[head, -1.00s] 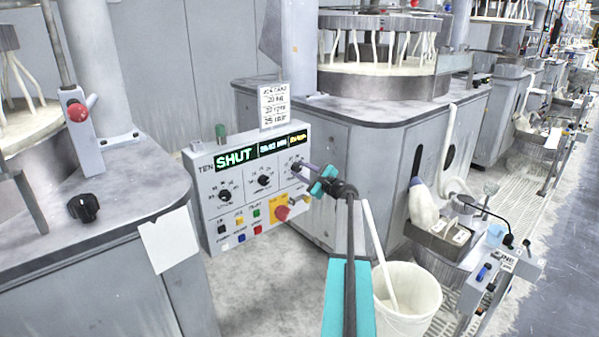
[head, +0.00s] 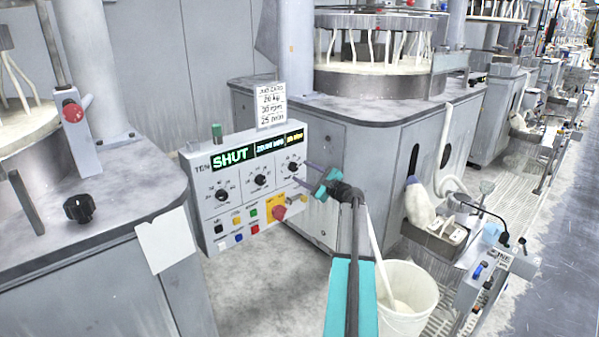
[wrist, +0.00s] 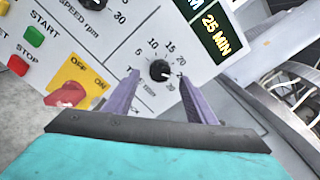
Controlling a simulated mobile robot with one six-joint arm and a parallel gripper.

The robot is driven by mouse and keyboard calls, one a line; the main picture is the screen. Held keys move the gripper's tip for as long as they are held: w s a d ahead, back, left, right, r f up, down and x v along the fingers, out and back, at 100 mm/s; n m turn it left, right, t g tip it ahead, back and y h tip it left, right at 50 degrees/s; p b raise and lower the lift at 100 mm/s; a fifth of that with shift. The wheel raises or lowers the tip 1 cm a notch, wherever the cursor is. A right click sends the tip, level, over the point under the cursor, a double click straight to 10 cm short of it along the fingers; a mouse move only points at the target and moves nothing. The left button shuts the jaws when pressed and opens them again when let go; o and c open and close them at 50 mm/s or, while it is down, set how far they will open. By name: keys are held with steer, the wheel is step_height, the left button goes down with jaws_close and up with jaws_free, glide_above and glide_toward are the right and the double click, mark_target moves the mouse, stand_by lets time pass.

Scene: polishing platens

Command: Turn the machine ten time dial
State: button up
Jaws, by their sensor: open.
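The machine ten control panel (head: 245,190) is a light grey box with a "TEN" label and a lit "SHUT" display. Its time dial (head: 293,167) is the small black knob at the upper right, under the yellow readout. In the wrist view the time dial (wrist: 160,70) has a scale marked 5 to 25 around it, with "25 MIN" lit above. My gripper (head: 299,173) is open, its purple fingers pointing at the panel. In the wrist view the gripper (wrist: 159,76) has one fingertip on each side of the dial. I cannot tell whether they reach around it.
Two other dials (head: 222,194) and (head: 260,180) sit left of the time dial. A red rotary switch (head: 279,213) on a yellow plate and several coloured buttons are below. A card (head: 270,105) stands on the panel. A white bucket (head: 408,300) stands on the floor at right.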

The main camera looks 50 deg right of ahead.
steer(key=s, duration=0.9)
steer(key=shift+s+a, duration=0.3)
steer(key=shift+a, duration=0.1)
steer(key=shift+s, duration=0.1)
